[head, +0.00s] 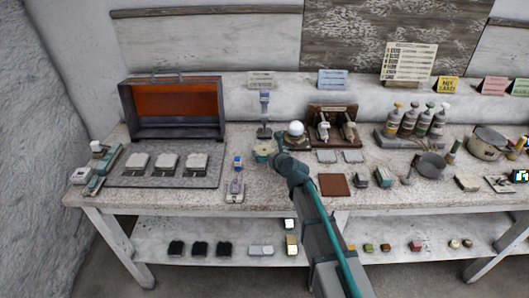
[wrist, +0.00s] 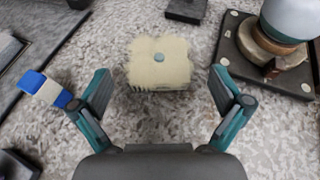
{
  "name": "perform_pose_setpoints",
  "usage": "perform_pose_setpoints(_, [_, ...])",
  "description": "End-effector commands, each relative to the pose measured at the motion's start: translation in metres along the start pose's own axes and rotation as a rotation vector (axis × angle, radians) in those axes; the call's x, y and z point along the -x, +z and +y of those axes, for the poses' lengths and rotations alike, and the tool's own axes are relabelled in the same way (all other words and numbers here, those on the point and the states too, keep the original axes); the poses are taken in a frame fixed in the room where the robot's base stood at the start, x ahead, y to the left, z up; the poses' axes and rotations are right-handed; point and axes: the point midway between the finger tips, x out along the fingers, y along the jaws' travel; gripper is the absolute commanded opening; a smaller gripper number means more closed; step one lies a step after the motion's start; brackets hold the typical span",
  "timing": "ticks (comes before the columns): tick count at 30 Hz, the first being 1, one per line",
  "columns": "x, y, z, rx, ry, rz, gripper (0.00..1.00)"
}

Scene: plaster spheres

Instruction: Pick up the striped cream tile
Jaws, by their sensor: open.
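A cream tile (wrist: 160,68) with a wavy outline, a small grey-blue dot on top and fine stripes on its front side lies on the speckled worktop in the wrist view. The tile lies between and slightly beyond the fingertips, touching neither in the picture. The height of the fingers above the worktop is hard to tell.
A blue-and-white piece (wrist: 47,90) is beside the left finger. A dark stand (head: 264,131) is behind. A grey tray (head: 150,182) with pale blocks lies left.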

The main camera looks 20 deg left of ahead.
Motion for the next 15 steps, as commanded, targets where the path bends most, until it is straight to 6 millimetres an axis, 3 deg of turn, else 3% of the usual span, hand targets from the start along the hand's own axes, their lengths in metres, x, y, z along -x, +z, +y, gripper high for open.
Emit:
perform_pose_setpoints(9, [-0.043, -0.001, 0.001, 0.0, 0.001, 0.001, 1.0])
perform_pose_setpoints(15, [-0.048, -0.003, 0.001, 0.0, 0.0, -0.001, 1.0])
